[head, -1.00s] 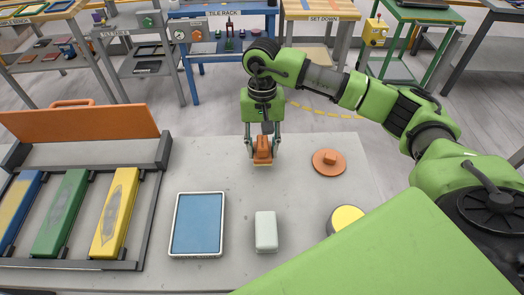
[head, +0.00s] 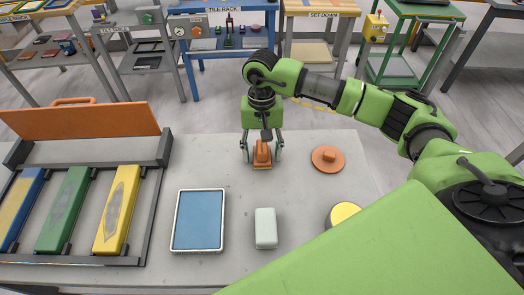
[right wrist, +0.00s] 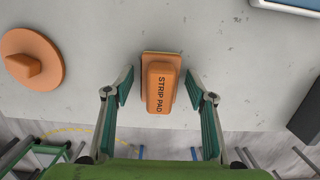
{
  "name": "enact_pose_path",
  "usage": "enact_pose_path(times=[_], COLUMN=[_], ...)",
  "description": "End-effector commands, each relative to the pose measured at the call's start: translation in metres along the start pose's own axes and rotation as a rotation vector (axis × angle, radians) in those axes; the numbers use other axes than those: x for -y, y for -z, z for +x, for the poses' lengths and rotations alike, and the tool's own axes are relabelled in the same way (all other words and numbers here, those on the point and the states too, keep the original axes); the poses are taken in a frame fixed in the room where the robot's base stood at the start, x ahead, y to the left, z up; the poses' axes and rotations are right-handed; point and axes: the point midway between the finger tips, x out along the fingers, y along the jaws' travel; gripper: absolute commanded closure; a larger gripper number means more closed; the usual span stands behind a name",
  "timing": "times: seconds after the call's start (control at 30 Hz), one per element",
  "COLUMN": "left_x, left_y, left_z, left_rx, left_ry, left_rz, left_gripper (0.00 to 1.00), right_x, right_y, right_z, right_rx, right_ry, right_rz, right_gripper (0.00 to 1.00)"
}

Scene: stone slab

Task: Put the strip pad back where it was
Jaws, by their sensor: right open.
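The strip pad (head: 262,156) is an orange block with a handle, lying flat on the stone slab (head: 310,220) near its far edge. In the right wrist view the strip pad (right wrist: 160,85) shows its label and lies between the fingers, with a gap on each side. My right gripper (head: 262,152) is open around the strip pad, pointing down, its fingers not touching it. It also shows in the right wrist view (right wrist: 160,100). My left gripper is not in view.
A round orange pad (head: 328,159) lies right of the strip pad. A blue tray (head: 198,220), a pale block (head: 265,228) and a yellow-topped round piece (head: 344,214) are nearer. A rack (head: 160,165) of coloured bars stands left. The slab between them is clear.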

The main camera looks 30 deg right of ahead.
Motion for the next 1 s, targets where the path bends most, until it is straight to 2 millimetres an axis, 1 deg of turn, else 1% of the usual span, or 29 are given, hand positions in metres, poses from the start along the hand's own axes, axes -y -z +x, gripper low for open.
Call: enact_pose_path(times=[0.13, 0.17, 0.27, 0.5, 0.6, 0.7, 0.83, 1.0], left_x=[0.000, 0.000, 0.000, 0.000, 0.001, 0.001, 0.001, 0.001], left_y=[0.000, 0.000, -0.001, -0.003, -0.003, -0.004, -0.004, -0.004], left_z=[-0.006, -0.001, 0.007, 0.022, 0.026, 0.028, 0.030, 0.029], left_rx=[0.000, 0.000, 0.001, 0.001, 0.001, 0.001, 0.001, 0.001], left_ry=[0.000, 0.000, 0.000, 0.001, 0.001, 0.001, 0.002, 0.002], left_rz=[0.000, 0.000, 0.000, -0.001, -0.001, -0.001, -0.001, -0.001], left_gripper=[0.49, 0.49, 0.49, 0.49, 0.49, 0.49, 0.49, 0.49], right_x=[0.000, 0.001, 0.001, 0.001, 0.001, 0.001, 0.001, 0.000], right_y=[-0.001, 0.001, 0.002, 0.001, 0.001, 0.001, 0.000, -0.001], right_z=[-0.006, -0.008, -0.025, -0.078, -0.097, -0.111, -0.121, -0.123], right_rx=[0.000, -0.003, -0.006, -0.006, -0.005, -0.003, -0.001, 0.001], right_ry=[0.001, 0.002, 0.004, 0.003, 0.003, 0.003, 0.001, 0.000], right_rz=[0.000, 0.000, 0.001, 0.000, 0.000, 0.000, 0.000, 0.000], right_gripper=[0.49, 0.49, 0.49, 0.49, 0.49, 0.49, 0.49, 0.49])
